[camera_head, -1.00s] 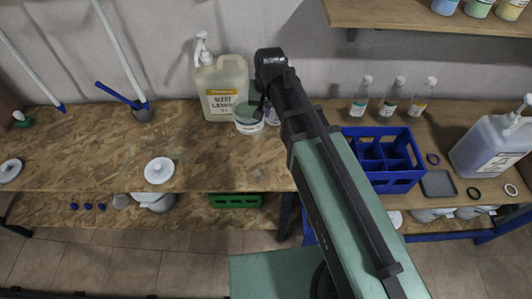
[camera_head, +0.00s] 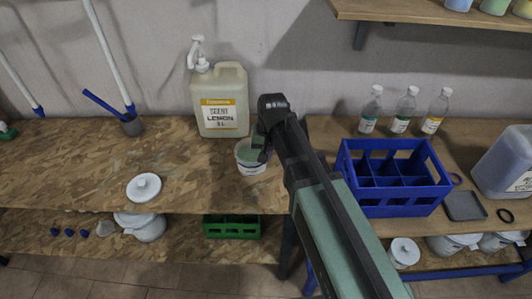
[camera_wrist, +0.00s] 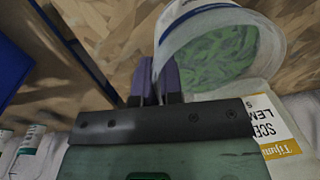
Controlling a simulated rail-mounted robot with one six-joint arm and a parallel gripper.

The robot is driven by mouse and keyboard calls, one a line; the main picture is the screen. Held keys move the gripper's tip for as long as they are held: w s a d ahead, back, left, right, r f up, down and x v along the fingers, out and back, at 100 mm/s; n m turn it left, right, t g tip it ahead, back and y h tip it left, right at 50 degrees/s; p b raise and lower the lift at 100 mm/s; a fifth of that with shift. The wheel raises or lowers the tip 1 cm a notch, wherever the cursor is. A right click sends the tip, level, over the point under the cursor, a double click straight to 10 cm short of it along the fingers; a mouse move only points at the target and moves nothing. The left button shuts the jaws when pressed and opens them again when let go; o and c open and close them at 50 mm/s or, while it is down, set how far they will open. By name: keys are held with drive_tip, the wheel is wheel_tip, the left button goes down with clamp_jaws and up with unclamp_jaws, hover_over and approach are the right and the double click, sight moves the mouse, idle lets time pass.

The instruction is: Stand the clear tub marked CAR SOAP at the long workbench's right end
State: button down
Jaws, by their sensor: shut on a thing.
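A whitish see-through tub with green contents (camera_head: 247,160) is at the long workbench (camera_head: 190,165), near its right end, in front of the lemon drum. Its marking is not readable. My gripper (camera_head: 262,146) is at the tub's right side, partly behind my arm. In the wrist view my gripper's purple fingers (camera_wrist: 157,84) are closed at the tub's rim, and the green contents show inside the open-topped tub (camera_wrist: 222,45). I cannot tell whether the tub's base touches the bench.
The lemon drum (camera_head: 220,105) with a pump stands behind the tub. A white lid (camera_head: 144,187) lies to the left. Past a gap, the right-hand bench holds a blue crate (camera_head: 395,195), several bottles and a large drum (camera_head: 506,165). The bench's front middle is clear.

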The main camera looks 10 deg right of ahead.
sight(252, 159)
wheel_tip(252, 159, down, 6)
drive_tip(key=b, duration=0.4)
drive_tip(key=shift+r, duration=0.45)
drive_tip(key=shift+f, duration=0.15)
drive_tip(key=c, duration=1.3)
unclamp_jaws()
drive_tip(key=shift+o, duration=0.2)
